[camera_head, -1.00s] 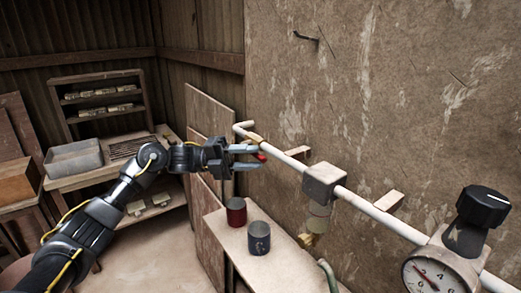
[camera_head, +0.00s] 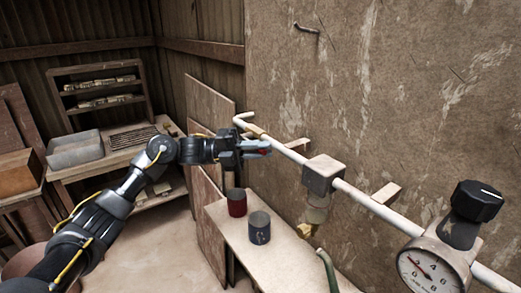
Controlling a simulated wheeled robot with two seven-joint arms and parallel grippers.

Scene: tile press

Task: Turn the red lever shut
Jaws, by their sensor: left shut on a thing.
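The red lever (camera_head: 264,152) sits by the white pipe (camera_head: 287,152), near the pipe's far left end. Only a small red part of it shows between the fingers. My left gripper (camera_head: 262,148) is shut on it, with its fingers pointing right. The rest of the lever and its valve are hidden behind the fingers. My right gripper is not in view.
A red can (camera_head: 237,203) and a dark blue can (camera_head: 259,228) stand on a bench (camera_head: 285,262) below my left gripper. A gauge (camera_head: 432,270) and a black knob (camera_head: 478,201) are at the right. A grey block (camera_head: 322,175) sits on the pipe.

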